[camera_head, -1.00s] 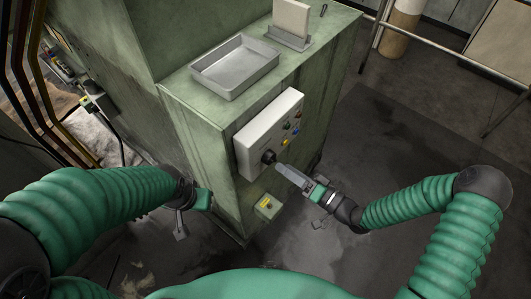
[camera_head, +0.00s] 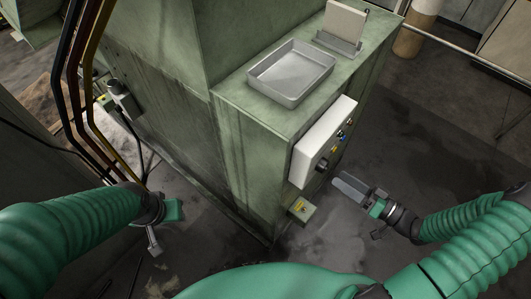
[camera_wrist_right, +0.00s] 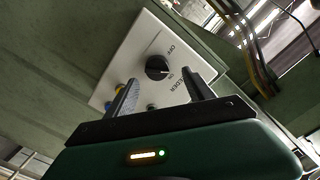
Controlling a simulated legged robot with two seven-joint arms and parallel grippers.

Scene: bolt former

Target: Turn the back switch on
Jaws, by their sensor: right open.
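A white control panel (camera_head: 324,142) is on the side of the green cabinet. Its black rotary knob (camera_head: 321,166) also shows in the right wrist view (camera_wrist_right: 157,67), with OFF and ON labels; a pale mark on it faces ON. My right gripper (camera_head: 347,187) is open and empty, just off the panel; in the wrist view its fingers (camera_wrist_right: 162,92) stand apart below the knob. A small dark device with a yellow part (camera_head: 121,102) is at the machine's far left side; its switch detail is too small to read. My left gripper (camera_head: 155,232) is low at left, its jaws unclear.
A grey tray (camera_head: 291,72) and a pale upright block in a holder (camera_head: 345,25) are on the cabinet top (camera_head: 245,100). A small yellow-faced box (camera_head: 302,209) is low on the cabinet. Dark cables (camera_head: 77,85) hang at left. The floor at right (camera_head: 430,150) is clear.

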